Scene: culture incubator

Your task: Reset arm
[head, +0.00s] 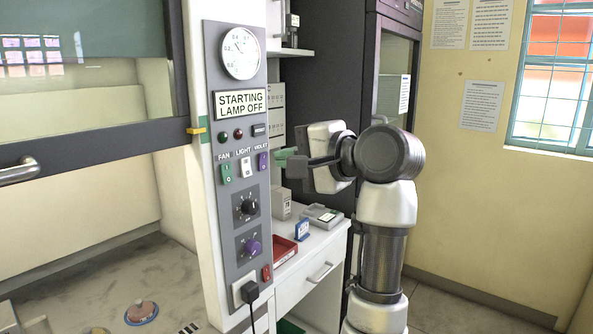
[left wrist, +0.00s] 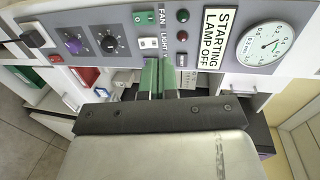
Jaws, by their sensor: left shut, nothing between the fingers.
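My left gripper (head: 281,156) is shut and empty, its arm standing at the middle right of the head view. Its green fingertips lie together just right of the control panel (head: 225,195), beside the violet switch (head: 263,160); I cannot tell whether they touch it. In the left wrist view the green fingers (left wrist: 159,78) point at the panel below the FAN and LIGHT labels. The panel also carries a green fan switch (head: 226,173), a white light switch (head: 246,167), a round gauge (head: 239,53) and a "STARTING LAMP OFF" sign (head: 240,102). My right gripper is not in view.
A white side table (head: 308,262) behind the panel holds a red tray (head: 284,251), a blue item (head: 302,230) and a grey device (head: 323,216). A dark cabinet (head: 325,90) stands behind my arm. The cabinet window sash (head: 90,140) is at left. Open floor shows at right.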

